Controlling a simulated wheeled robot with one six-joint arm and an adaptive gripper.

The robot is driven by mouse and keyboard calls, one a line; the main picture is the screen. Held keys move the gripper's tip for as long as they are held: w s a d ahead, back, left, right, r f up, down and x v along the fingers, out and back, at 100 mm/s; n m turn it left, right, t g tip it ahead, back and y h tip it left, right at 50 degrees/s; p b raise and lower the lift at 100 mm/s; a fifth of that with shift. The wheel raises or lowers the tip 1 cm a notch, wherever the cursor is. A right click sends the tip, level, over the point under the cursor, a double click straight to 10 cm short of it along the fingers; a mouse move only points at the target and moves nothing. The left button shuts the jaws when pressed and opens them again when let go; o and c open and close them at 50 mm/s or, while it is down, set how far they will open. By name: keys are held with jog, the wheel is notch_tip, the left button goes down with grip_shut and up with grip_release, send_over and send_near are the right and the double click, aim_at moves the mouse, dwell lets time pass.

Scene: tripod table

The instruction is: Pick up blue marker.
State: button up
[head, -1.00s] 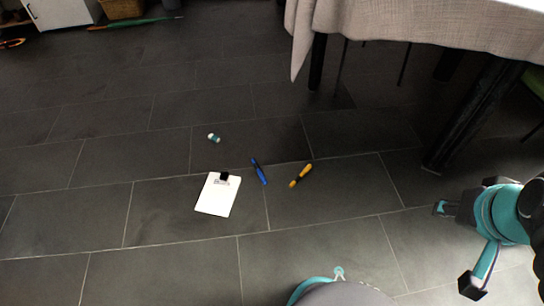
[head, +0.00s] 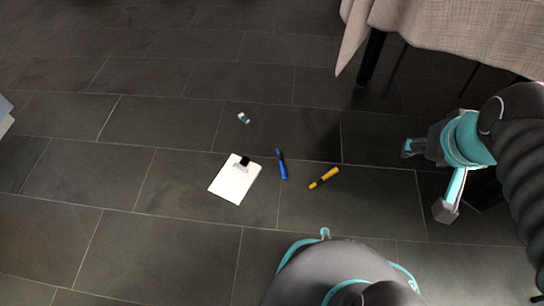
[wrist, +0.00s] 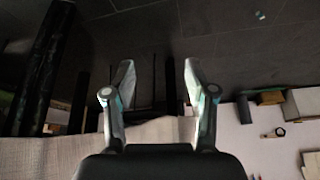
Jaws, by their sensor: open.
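The blue marker (head: 282,165) lies on the dark tiled floor in the head view, between a white clipboard and a yellow marker. My gripper (head: 424,178) is open and empty at the right of the head view, held well to the right of the blue marker. Its two spread fingers also show in the wrist view (wrist: 156,84), with nothing between them. I cannot make out the blue marker in the wrist view.
The clipboard (head: 234,181) lies left of the marker, and the yellow marker (head: 324,178) lies right of it. A small white and teal item (head: 244,118) is farther back. A cloth-covered table (head: 440,22) stands at the upper right. The floor around these is open.

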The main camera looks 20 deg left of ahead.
jog(key=w+a+f+n+g+p, duration=0.1)
jog(key=w+a+f, duration=0.1)
jog(key=w+a, duration=0.35)
jog(key=w+a+f+n+g+p, duration=0.1)
jog(key=w+a+f, duration=0.15)
jog(key=w, duration=0.55)
jog(key=n+g+p, duration=0.3)
jog(key=n+p, duration=0.1)
jog(key=p, duration=0.1)
send_over(283, 170)
notch_tip(283, 170, down, 35)
jog(key=f, duration=0.2)
jog(key=f+b, duration=0.1)
jog(key=f, duration=0.5)
jog(key=shift+s, duration=0.25)
jog(key=shift+w+d+f+b, duration=0.1)
jog(key=shift+w+f+b, duration=0.1)
jog(key=shift+f, duration=1.25)
jog(key=shift+w+f+b, duration=0.1)
jog(key=shift+f+b, duration=0.1)
jog(key=shift+f, duration=1.25)
jog(key=c, duration=1)
